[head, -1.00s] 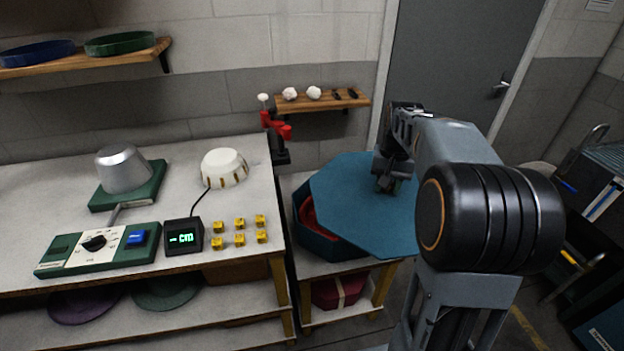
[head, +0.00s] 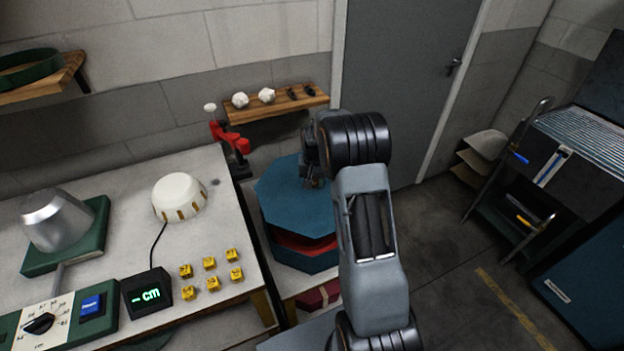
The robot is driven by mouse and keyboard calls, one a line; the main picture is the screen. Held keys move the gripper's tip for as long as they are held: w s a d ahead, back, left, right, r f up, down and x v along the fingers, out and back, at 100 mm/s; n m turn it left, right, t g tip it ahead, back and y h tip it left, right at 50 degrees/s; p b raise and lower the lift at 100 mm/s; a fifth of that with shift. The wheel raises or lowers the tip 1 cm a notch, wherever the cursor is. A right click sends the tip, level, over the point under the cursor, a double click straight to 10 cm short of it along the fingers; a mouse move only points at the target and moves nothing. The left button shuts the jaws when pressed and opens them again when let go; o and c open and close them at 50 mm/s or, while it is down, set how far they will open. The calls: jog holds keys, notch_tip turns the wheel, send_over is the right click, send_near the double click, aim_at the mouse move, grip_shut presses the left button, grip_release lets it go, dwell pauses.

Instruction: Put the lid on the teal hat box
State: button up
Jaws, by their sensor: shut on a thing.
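The teal hat box (head: 304,259) stands on a low side table, with something red showing inside its front opening. The teal octagonal lid (head: 285,208) is over the box, tilted or raised at the front, so a gap with red shows between them. My gripper (head: 316,184) is shut on the lid near its back right, partly hidden by my arm. The right side of the lid and box is hidden behind my arm. Whether the lid touches the box rim at the back cannot be told.
The workbench (head: 222,175) at left holds a metal cone on a green base, a white dome (head: 179,195), a display (head: 147,294) and several yellow blocks. A red clamp (head: 229,136) and wall shelf (head: 276,104) are behind. Floor at right is clear up to a dark cart (head: 590,135).

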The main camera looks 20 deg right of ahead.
jog(key=f, duration=0.2)
jog(key=w+f, duration=0.1)
jog(key=shift+a+f, duration=0.2)
jog(key=shift+a, duration=0.05)
jog(key=shift+f+b, duration=2.25)
jog(key=shift+f, duration=1.9)
jog(key=shift+f+b, duration=0.35)
jog(key=o, duration=1.1)
jog(key=shift+r, duration=0.1)
